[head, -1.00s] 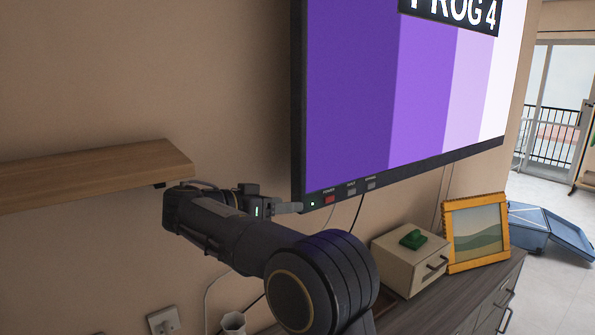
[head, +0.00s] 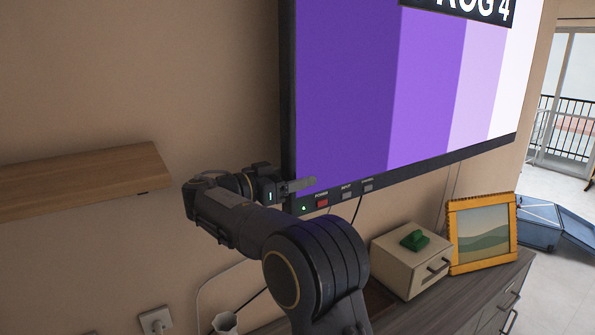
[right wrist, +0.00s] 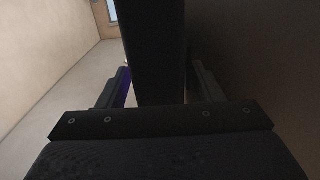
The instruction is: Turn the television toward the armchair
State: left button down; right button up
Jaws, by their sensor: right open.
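The television (head: 385,110) is on the wall, its lit screen showing purple-to-white bars and part of the text "PROG 4". My right gripper (head: 300,186) is at its lower left corner, one finger in front of the screen. In the right wrist view the dark edge of the television (right wrist: 152,50) stands between the two open fingers of the gripper (right wrist: 157,88). A gap shows on the left side of the edge; contact on the right side is unclear. The armchair and my left gripper are not in view.
A wooden shelf (head: 85,180) juts from the wall at left. Below the television, a cabinet (head: 470,290) bears a small drawer box (head: 398,265) with a green object (head: 415,240) and a framed picture (head: 483,235). A blue item (head: 560,228) lies on the floor at right.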

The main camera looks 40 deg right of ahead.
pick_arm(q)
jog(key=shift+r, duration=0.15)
pick_arm(e)
jog(key=shift+d, duration=0.3)
